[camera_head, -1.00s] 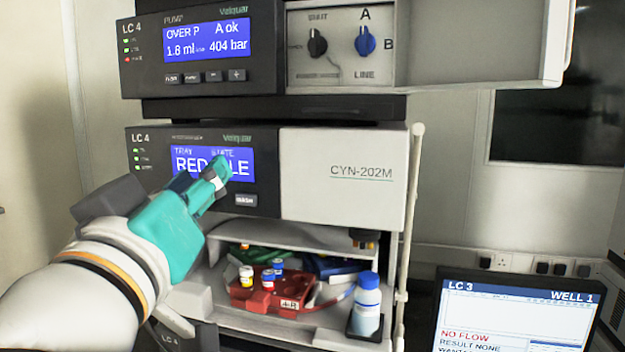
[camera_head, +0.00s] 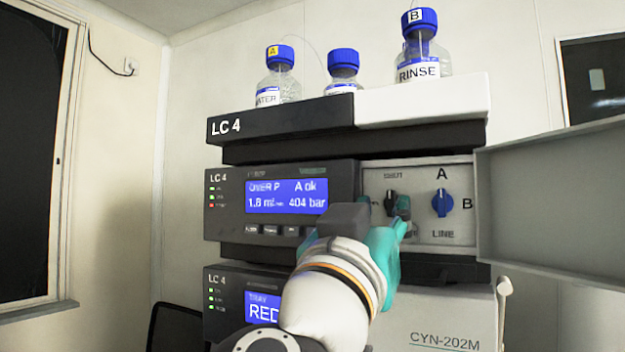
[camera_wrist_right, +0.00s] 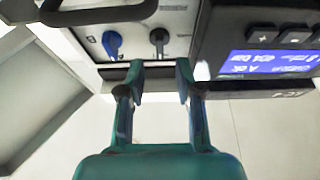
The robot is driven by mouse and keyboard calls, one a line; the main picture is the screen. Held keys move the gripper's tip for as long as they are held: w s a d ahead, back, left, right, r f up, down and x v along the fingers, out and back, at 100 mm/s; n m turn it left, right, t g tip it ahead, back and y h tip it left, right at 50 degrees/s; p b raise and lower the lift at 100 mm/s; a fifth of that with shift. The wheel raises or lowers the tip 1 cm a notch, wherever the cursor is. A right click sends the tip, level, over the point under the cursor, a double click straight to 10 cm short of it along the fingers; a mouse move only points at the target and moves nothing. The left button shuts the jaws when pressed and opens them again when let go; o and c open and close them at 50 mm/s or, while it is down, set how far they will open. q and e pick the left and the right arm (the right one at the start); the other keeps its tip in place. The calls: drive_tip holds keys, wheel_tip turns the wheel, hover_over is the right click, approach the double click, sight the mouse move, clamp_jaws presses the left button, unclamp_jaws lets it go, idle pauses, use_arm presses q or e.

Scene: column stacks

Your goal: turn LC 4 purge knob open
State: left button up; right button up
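The LC 4 pump module (camera_head: 232,210) shows in the head view with its flap open to the right. The black purge knob (camera_head: 391,198) is on its pale panel, left of a blue A/B LINE knob (camera_head: 442,202). The wrist view shows the black knob (camera_wrist_right: 159,37) and the blue knob (camera_wrist_right: 112,44) upside down. My right gripper (camera_head: 385,213) is teal and in front of the panel by the black knob, partly covering its lower labels. In the wrist view its fingers (camera_wrist_right: 160,72) are apart with nothing between them, and the black knob lies beyond the gap. My left gripper is out of view.
The open flap (camera_head: 550,200) sticks out right of the knobs. Blue-capped bottles, including RINSE (camera_head: 420,55), stand on the top tray (camera_head: 420,100). The pump display (camera_head: 287,197) reads OVER P, 404 bar. The CYN-202M module (camera_head: 445,318) is below.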

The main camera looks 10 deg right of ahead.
sight(390, 196)
drive_tip(key=shift+p+x, duration=0.7)
drive_tip(key=shift+x, duration=1.35)
clamp_jaws()
